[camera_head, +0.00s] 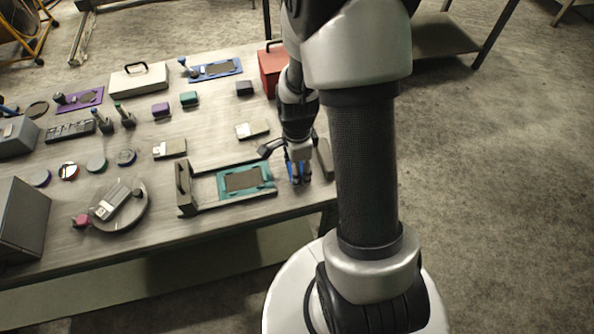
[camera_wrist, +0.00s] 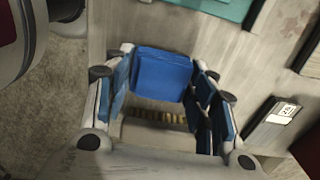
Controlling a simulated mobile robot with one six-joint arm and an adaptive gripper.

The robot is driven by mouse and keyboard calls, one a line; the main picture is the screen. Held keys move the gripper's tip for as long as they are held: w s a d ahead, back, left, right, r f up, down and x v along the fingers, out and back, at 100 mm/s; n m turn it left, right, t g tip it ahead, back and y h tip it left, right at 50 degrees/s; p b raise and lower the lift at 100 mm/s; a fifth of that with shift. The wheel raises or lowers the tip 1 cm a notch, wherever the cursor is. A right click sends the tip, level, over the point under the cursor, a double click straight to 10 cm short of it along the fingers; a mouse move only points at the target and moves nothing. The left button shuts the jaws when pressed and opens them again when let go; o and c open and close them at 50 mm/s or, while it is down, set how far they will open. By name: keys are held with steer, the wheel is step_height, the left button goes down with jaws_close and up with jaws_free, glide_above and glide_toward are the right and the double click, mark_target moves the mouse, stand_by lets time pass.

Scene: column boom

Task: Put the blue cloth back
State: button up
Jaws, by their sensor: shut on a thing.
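My gripper (camera_head: 299,176) is over the right end of the table, its fingers pointing down, and it is shut on the blue cloth. The blue cloth (camera_wrist: 162,74) shows in the wrist view as a folded, flat-faced blue piece between the fingers. Blue also shows along both fingers; I cannot tell whether this is cloth or finger pads. In the head view only a little of the cloth (camera_head: 291,168) shows around the fingers. A blue mat (camera_head: 230,66) with a grey patch lies at the far side of the table.
A teal mat (camera_head: 264,172) lies just left of my gripper, beside an upright dark-edged board (camera_head: 185,190). A red box (camera_head: 270,62) stands behind my arm. A labelled dark box (camera_wrist: 268,128) is right of the fingers in the wrist view. The left half is crowded.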

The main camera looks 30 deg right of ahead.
steer(key=shift+f, duration=0.55)
steer(key=shift+f, duration=0.15)
steer(key=o, duration=1)
steer(key=s+a+r+n+t+p, duration=0.1)
steer(key=s+a+r+n+p, duration=0.2)
steer(key=r, duration=0.9)
steer(key=a+r+n+t+p, duration=0.15)
steer(key=r+n, duration=0.45)
steer(key=r, duration=0.6)
steer(key=s+a+r+n+t, duration=0.2)
steer(key=s+a+r+n, duration=0.4)
steer(key=s+r+n, duration=0.2)
steer(key=s+n, duration=0.2)
steer(key=n, duration=0.2)
steer(key=shift+s, duration=0.25)
